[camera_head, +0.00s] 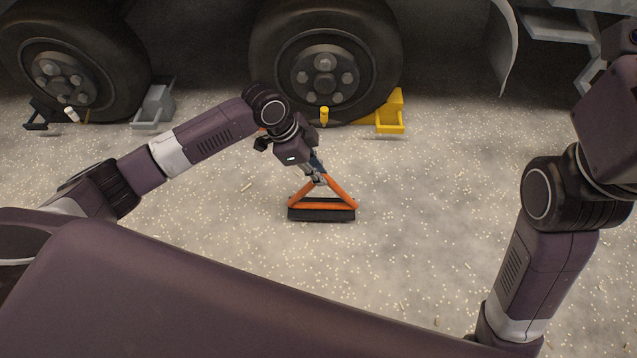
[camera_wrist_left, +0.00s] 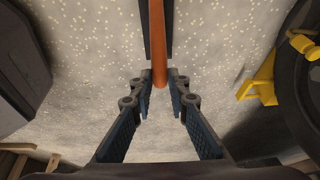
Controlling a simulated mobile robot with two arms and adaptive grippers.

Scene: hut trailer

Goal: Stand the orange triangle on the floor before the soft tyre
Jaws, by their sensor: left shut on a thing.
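The orange triangle (camera_head: 341,188) is upright, with a wide black base (camera_head: 321,214) at its bottom. My left gripper (camera_head: 317,180) is shut on its top corner from above. In the left wrist view the orange triangle (camera_wrist_left: 158,45) runs edge-on between the fingertips of the left gripper (camera_wrist_left: 160,85). The base is at or very near the floor; I cannot tell whether it touches. Two large tyres stand behind, a right one (camera_head: 268,62) and a left one (camera_head: 125,65); the triangle is in front of the right one. I cannot tell which is soft. My right gripper is out of view.
A yellow wheel chock (camera_head: 390,112) sits right of the right tyre, and a grey chock (camera_head: 153,108) right of the left tyre. A small yellow-topped object (camera_head: 324,116) is before the right tyre. The speckled floor (camera_head: 430,200) around the triangle is mostly clear.

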